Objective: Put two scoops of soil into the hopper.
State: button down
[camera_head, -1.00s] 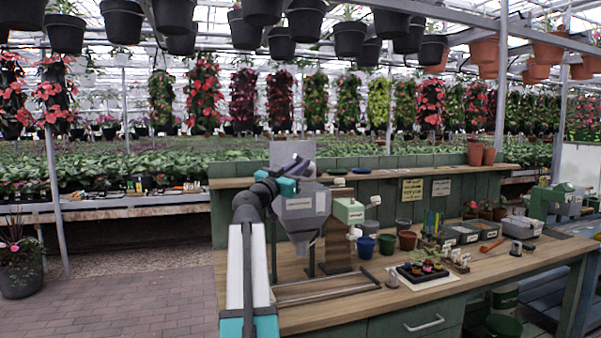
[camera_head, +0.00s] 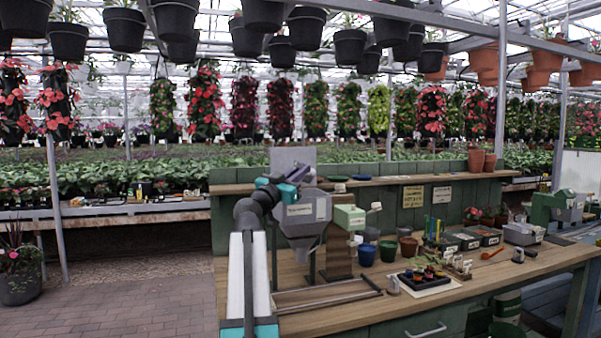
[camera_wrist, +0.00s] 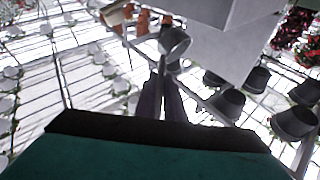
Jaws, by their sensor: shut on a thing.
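The hopper (camera_head: 304,212) is a grey funnel-shaped bin with a pale label, on a stand at the left end of the wooden bench. My gripper (camera_head: 299,172) is at its upper edge, in front of a grey upright panel. In the wrist view my gripper (camera_wrist: 162,95) is shut on the handle of a small grey cup-shaped scoop (camera_wrist: 174,42). The scoop is beside a large grey box-like body, likely the hopper (camera_wrist: 235,40). I cannot see into the scoop or the hopper, so any soil in them is hidden.
Pots hang overhead.

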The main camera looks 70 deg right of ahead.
jog(key=shift+r, duration=0.1)
dwell(0.3)
jog(key=p, duration=0.1)
jog(key=s+r+p, duration=0.1)
jog(key=shift+d+r+m+y+p, duration=0.2)
jog(key=shift+d+m+y+p, duration=0.15)
jog(key=shift+d+m+y, duration=0.05)
notch_tip(320, 180, up, 7)
jog(key=s+d+m+t+y+p, duration=0.1)
jog(key=m+y+p, duration=0.7)
jog(key=p, duration=1.7)
jog(key=shift+s+d+f+y+p, duration=0.15)
jog(key=shift+s+d+y+p, duration=0.35)
jog(key=shift+y, duration=0.3)
jog(key=shift+t, duration=0.3)
